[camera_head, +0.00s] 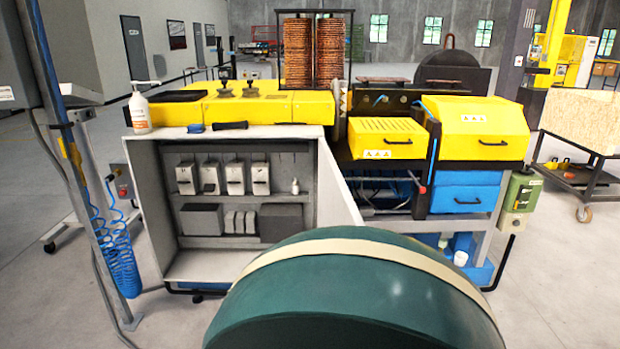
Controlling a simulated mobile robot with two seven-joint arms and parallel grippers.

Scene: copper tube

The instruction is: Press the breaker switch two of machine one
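A yellow and grey machine (315,108) stands ahead; I see no label naming it machine one. Its open grey cabinet (205,262) faces me at the left. Inside, the upper shelf carries several white breaker-like boxes in a row, the first (185,176) at the left and the second (210,176) beside it. The second box has a dark part low on its front. Switch positions are too small to tell. Darker boxes (202,219) sit on the lower shelf. Neither of my grippers is in view.
A large rounded green shape with a cream band (350,300) fills the bottom centre, close to the camera. A pole with a blue coiled hose (122,262) stands left of the cabinet. A white bottle (139,112) stands on the machine top. A wheeled cart (585,180) is at right.

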